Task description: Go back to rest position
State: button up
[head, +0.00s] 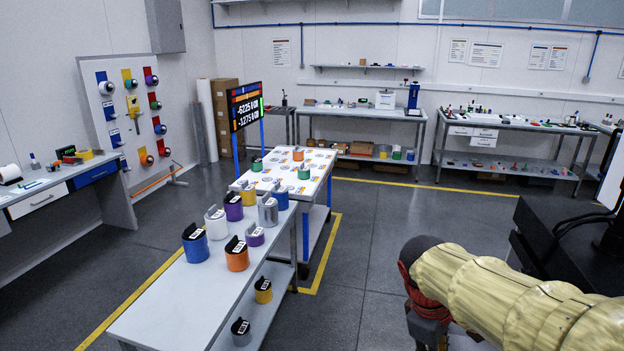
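My arm (500,290) reaches in from the lower right in a pale yellow ribbed cover. It bends at a dark red joint (412,268), and a dark grey part below it runs off the bottom edge. No gripper fingers show, so I cannot see whether my gripper holds anything. The arm is to the right of the table with the canisters, with floor between them.
A grey table (160,308) holds several coloured canisters, including a blue one (195,245) and an orange one (237,257). Behind it stands a white marked table (322,160) with a display (245,106). Benches line the walls. Grey floor (375,225) is clear between table and arm.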

jog(key=s+a+r+m+t+y, duration=0.1)
jog(key=s+a+m+t, duration=0.1)
jog(key=s+m, duration=0.2)
jog(key=s+a+r+m+t+y+b, duration=0.1)
jog(key=s+a+m+t+y, duration=0.1)
jog(key=s+m, duration=0.3)
jog(key=shift+s+a+t, duration=0.4)
jog(key=shift+s+a, duration=0.45)
jog(key=shift+s, duration=1.25)
